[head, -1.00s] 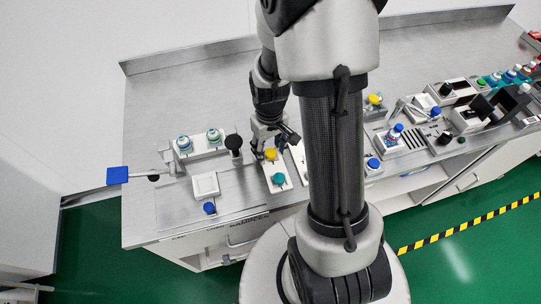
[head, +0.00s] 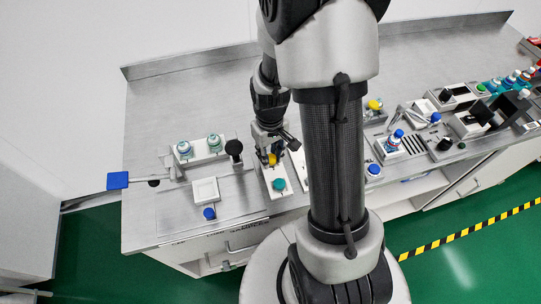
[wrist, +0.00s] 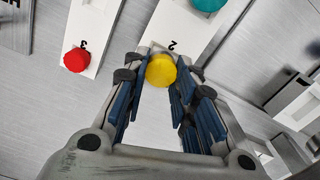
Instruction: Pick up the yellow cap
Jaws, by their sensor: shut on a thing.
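The yellow cap (head: 272,160) is at the far end of a white holder, behind a teal cap (head: 279,184). In the wrist view the yellow cap (wrist: 161,70) sits between my fingertips, near the holder edge marked "2". My gripper (head: 271,154) points down at it and is shut on it; the gripper also shows in the wrist view (wrist: 160,78). I cannot tell whether the cap touches the holder. The teal cap also shows at the top of the wrist view (wrist: 208,4).
A red cap (wrist: 76,60) lies on a neighbouring white holder marked "3". Left of my gripper stand a black knob (head: 234,148), a white square block (head: 205,190) and a blue cap (head: 209,213). Vials in a rack (head: 199,156) stand behind. The back of the bench is clear.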

